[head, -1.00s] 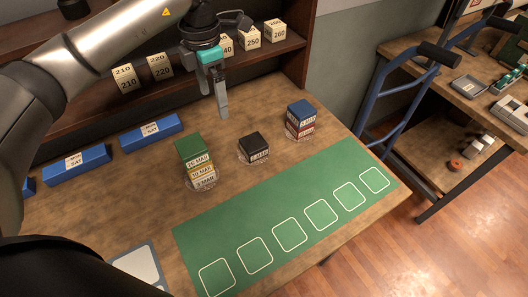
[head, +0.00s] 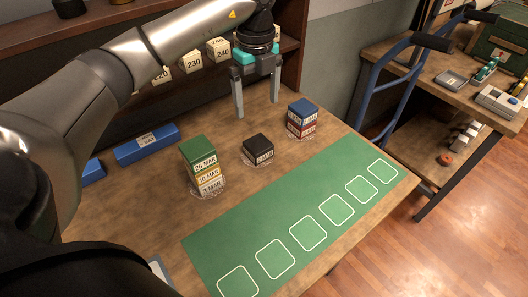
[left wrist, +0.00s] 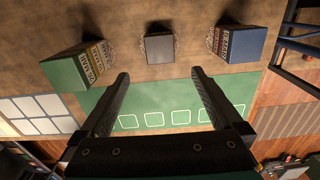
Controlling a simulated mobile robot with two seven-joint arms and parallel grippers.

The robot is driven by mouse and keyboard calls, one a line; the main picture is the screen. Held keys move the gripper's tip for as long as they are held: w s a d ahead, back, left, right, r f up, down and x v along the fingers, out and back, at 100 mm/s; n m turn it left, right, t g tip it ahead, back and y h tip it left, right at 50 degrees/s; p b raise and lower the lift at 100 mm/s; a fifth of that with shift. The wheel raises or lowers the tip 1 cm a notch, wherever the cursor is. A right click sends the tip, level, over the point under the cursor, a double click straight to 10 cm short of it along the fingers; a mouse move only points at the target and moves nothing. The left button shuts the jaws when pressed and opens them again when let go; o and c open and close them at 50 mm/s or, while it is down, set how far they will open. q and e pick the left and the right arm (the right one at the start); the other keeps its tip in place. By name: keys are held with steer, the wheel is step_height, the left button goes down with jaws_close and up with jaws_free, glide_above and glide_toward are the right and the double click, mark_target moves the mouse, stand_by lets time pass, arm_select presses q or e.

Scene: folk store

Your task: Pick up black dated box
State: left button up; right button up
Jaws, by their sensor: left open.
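The black dated box (head: 258,148) sits alone on a round clear coaster on the wooden table, between two stacks. It also shows in the left wrist view (left wrist: 159,47), top centre, beyond my fingertips. My left gripper (head: 257,111) is open and empty, pointing down above the table, behind and above the black box in the head view. Its two fingers (left wrist: 158,75) show spread in the left wrist view, with nothing between them. My right gripper is not in view.
A green-topped stack (head: 200,166) stands left of the black box, and a blue-topped stack (head: 301,118) stands right. A green mat (head: 240,238) with white squares lies in front. Blue boxes (head: 146,144) and a shelf are behind. A blue hand truck (head: 372,85) stands at right.

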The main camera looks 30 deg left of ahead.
mark_target(258, 143)
arm_select(q)
step_height(258, 143, down, 15)
steer(key=shift+f+b, duration=0.1)
steer(key=shift+b, duration=0.95)
steer(key=c, duration=1.4)
